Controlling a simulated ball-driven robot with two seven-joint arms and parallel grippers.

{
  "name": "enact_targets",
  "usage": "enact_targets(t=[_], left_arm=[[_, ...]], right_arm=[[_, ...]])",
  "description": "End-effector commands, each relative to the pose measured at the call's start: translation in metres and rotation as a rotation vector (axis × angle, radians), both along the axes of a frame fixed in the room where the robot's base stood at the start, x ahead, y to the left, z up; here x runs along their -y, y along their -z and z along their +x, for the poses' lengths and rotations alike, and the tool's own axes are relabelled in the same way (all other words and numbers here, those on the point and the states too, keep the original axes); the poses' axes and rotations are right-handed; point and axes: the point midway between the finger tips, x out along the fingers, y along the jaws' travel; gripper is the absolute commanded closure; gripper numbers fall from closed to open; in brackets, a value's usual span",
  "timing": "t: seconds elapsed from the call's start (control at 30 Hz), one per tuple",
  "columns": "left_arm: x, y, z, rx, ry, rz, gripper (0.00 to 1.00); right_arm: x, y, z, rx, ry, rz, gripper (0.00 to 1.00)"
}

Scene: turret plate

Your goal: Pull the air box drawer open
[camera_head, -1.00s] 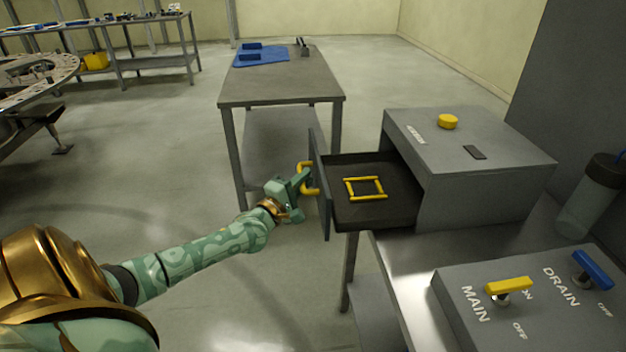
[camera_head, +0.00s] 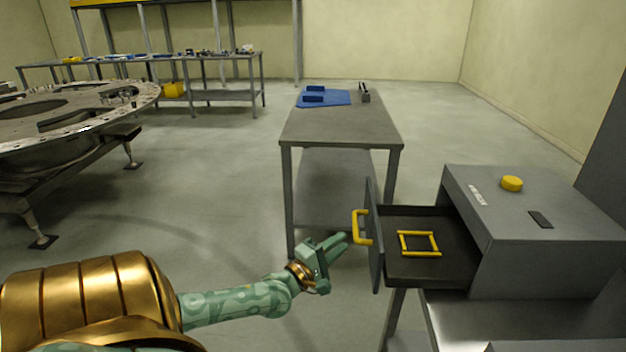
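The air box (camera_head: 520,222) is a grey box on a metal bench at the right. Its drawer (camera_head: 430,270) stands open toward the left, with a yellow square frame (camera_head: 419,243) lying inside. The drawer's yellow handle (camera_head: 360,227) is on the outer face of its front panel (camera_head: 375,235). My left gripper (camera_head: 338,243) is just left of the handle, apart from it. Its fingers point toward the handle, are spread, and hold nothing. My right gripper is not in view.
A grey table (camera_head: 340,125) with a blue mat (camera_head: 324,98) stands behind the drawer. A large round plate on a stand (camera_head: 60,115) is at the left. A yellow knob (camera_head: 511,184) sits on the air box. Open floor lies in the middle.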

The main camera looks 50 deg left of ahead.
Motion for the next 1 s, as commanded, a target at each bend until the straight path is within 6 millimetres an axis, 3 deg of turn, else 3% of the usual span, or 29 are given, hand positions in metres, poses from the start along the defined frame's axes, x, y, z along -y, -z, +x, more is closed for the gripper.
enact_targets(t=[0.2, 0.4, 1.0], left_arm=[[0.004, 0.007, -0.056, -0.004, 0.002, 0.0, 0.77], [0.005, 0.011, -0.084, -0.001, 0.001, 0.001, 0.77], [0.006, 0.012, -0.09, 0.0, 0.0, 0.0, 0.77]], right_arm=[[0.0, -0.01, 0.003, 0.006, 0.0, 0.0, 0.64], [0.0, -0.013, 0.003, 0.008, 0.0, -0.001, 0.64], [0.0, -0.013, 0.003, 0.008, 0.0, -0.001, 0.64]])
